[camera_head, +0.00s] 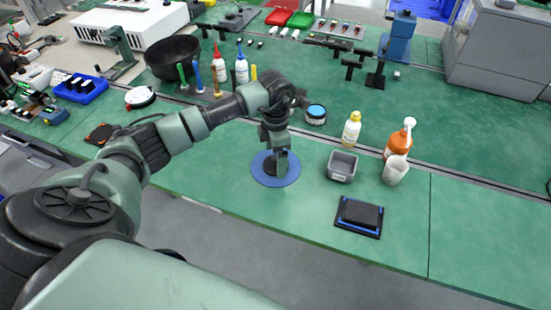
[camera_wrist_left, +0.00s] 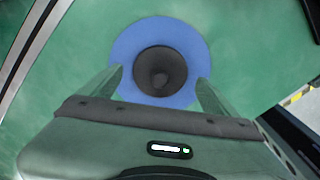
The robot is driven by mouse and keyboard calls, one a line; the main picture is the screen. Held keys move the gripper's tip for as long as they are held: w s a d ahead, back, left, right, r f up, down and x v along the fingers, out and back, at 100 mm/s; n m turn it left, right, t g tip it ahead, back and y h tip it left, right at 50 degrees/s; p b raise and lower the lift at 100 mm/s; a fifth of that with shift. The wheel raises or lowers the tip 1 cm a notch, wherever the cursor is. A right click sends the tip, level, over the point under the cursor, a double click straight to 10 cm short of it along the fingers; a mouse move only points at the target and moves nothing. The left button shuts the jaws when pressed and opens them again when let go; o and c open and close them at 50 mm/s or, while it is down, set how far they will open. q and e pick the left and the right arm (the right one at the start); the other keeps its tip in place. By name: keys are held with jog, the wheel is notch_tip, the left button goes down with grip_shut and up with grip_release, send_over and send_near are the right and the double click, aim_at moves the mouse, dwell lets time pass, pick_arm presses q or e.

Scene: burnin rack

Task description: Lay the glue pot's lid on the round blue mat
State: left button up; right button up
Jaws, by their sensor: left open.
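The round blue mat (camera_head: 293,173) lies flat on the green bench, below my left gripper (camera_head: 281,168). It also shows in the left wrist view (camera_wrist_left: 127,49). The dark round lid (camera_wrist_left: 160,60) with a knob in its middle lies on the mat, inside its rim. In the head view the lid (camera_head: 269,162) is partly hidden by the gripper. My left gripper is open, its fingers apart on either side of the lid and not touching it in the wrist view. The glue pot (camera_head: 316,114), open with light blue inside, stands behind and to the right. My right gripper is not seen.
A black and blue tray (camera_head: 359,217) lies near the front edge. The bench left of the mat is clear.

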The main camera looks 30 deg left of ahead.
aim_at(275, 159)
pick_arm(q)
notch_tip(275, 159, up, 11)
jog(key=b, duration=0.2)
jog(key=shift+f, duration=0.15)
dwell(0.4)
